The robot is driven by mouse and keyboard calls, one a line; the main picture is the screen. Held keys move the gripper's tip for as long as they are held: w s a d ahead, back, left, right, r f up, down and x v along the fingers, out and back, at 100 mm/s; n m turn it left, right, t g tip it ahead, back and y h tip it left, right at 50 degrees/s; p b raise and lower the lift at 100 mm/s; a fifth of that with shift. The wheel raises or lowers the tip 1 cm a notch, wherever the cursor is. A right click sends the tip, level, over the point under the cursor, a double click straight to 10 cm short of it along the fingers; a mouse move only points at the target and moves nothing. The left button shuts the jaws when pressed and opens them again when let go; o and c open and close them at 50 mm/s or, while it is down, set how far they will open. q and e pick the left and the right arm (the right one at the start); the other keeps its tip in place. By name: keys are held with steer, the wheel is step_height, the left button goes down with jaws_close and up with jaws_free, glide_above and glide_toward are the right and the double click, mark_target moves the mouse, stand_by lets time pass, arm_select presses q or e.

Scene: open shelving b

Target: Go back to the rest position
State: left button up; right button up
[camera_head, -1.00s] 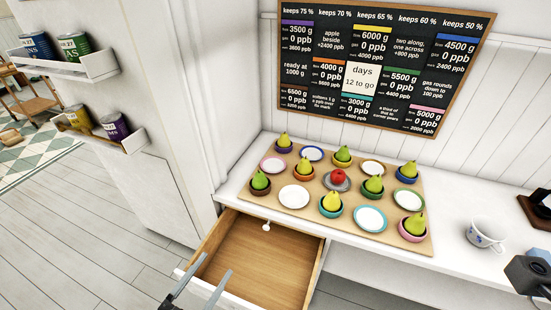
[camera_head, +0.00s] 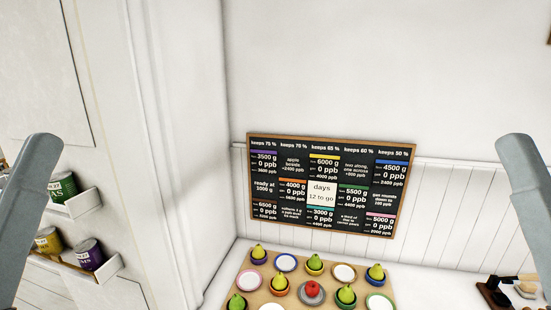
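My grippers are both out of view. A grey link of my own arm rises at the left edge and another at the right edge, both raised in front of the camera. The wooden board (camera_head: 258,286) lies on the white counter at the bottom of the picture, cut off by the lower edge.
A chalkboard (camera_head: 330,240) with a "12 to go" card hangs on the wall behind. Wall racks with a green can (camera_head: 62,188), a yellow can (camera_head: 47,240) and a purple can (camera_head: 90,254) are at the left. A dark-based item (camera_head: 492,293) sits at the right.

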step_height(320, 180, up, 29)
steer(key=p, duration=2.6)
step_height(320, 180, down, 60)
steer(key=b, duration=6)
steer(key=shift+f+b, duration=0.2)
steer(key=shift+b, duration=0.15)
